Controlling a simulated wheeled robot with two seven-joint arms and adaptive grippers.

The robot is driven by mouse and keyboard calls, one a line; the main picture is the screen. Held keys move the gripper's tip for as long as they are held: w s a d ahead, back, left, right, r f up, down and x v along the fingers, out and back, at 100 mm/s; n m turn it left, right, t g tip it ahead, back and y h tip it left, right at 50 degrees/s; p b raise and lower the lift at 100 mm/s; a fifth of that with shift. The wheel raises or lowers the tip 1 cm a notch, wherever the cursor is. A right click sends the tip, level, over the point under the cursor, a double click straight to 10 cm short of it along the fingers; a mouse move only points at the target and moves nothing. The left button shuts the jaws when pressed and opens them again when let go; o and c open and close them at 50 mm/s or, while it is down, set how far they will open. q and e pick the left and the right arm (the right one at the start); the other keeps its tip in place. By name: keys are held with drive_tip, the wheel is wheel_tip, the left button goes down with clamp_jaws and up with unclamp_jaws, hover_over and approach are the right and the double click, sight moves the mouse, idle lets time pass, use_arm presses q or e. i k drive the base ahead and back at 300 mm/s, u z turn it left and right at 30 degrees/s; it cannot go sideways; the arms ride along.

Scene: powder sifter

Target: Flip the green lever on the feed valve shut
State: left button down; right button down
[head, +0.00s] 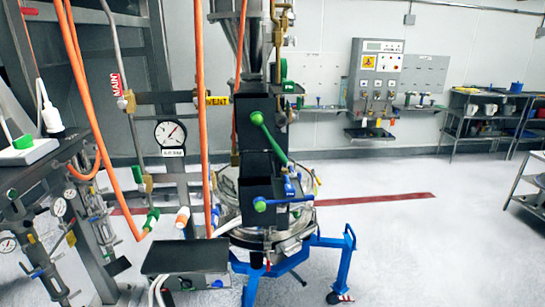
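A long green lever (271,140) with a round green knob at its upper left end slants down to the right across the front of a dark boxy valve housing (246,106). The housing sits on the vertical column of the sifter, below a metal hopper (234,30). Its inner valve position cannot be told from here. Below it, a blue lever (285,202) with a green knob at its left end lies almost level in front of a second dark box (250,188). Neither of my grippers can be seen in the head view.
Orange hoses (202,120) hang left of the column, near a gauge (171,134). A small dark table (185,257) stands in front. The round sifter (270,238) rests on a blue wheeled frame (341,265). The floor to the right is clear; shelves (487,115) stand at the back.

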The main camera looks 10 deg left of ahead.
sight(257, 118)
drive_tip(key=k, duration=0.6)
drive_tip(key=u, duration=0.8)
drive_tip(key=i, duration=1.65)
drive_tip(key=z, duration=0.75)
